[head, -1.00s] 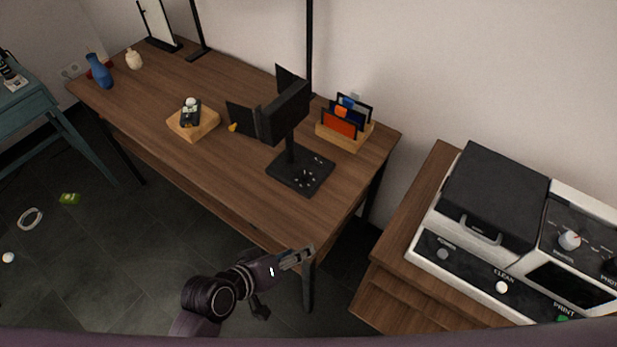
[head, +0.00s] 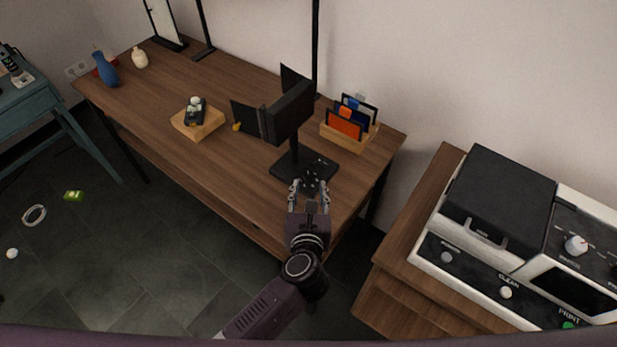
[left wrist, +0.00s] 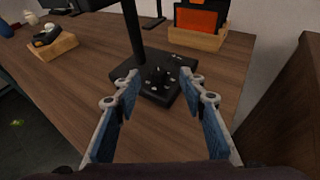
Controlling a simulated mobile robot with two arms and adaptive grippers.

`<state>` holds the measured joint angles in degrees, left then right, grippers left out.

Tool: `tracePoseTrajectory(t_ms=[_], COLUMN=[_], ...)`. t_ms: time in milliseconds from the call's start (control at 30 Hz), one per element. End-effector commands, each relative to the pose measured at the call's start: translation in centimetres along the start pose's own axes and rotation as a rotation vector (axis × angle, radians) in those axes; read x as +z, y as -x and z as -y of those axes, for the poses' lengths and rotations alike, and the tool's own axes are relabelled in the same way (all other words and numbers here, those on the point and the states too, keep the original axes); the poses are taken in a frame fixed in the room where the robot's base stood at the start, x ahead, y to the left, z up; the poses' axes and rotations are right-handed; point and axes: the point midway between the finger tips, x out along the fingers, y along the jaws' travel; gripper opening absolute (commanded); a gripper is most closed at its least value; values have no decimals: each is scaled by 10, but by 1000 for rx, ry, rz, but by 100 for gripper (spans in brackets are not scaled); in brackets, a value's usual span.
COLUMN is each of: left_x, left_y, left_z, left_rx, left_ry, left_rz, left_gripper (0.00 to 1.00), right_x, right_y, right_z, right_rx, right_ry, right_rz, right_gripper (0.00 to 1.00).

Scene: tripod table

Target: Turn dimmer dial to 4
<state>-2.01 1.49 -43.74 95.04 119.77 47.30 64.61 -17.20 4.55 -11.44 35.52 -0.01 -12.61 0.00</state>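A black lamp (head: 287,112) with fold-out flaps stands on the wooden table. Its square black base (head: 319,166) carries the dimmer dial, a small dark knob (left wrist: 158,76) ringed by pale marks, seen in the left wrist view. The marks are too small to read, so I cannot tell the dial's setting. My left gripper (head: 309,190) is at the base's front edge, fingers pointing toward it. In the left wrist view the left gripper (left wrist: 160,88) is open and empty, its fingertips apart on either side of the dial in the picture. My right gripper is not in view.
On the table (head: 225,165), a wooden card holder (head: 347,138) stands right of the lamp and a wooden block (head: 197,122) with a small device left of it. A machine (head: 490,215) on a wooden cabinet is at the right. The table's front left is clear.

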Motion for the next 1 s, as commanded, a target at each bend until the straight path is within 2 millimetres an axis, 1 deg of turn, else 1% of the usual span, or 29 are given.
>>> tracePoseTrajectory(t_ms=[33,100,167,267,500,633,800,1000], left_x=[-6,-12,-13,-13,-14,-16,-17,-17], left_y=[-1,-3,-6,-18,-55,-69,-77,-78], left_z=[0,0,-1,-1,-2,-2,-2,-2], left_rx=[8,18,20,21,21,19,18,18], left_ry=[24,42,46,45,42,43,44,45], left_rz=[-24,-45,-51,-50,-48,-49,-49,-50], left_gripper=[38,38,38,38,38,38,38,38], right_x=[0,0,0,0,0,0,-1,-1], right_y=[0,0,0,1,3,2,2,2], right_z=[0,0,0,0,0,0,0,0], right_rx=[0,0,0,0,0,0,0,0], right_ry=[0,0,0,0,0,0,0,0], right_rz=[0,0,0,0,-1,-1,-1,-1], right_gripper=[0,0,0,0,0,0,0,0])
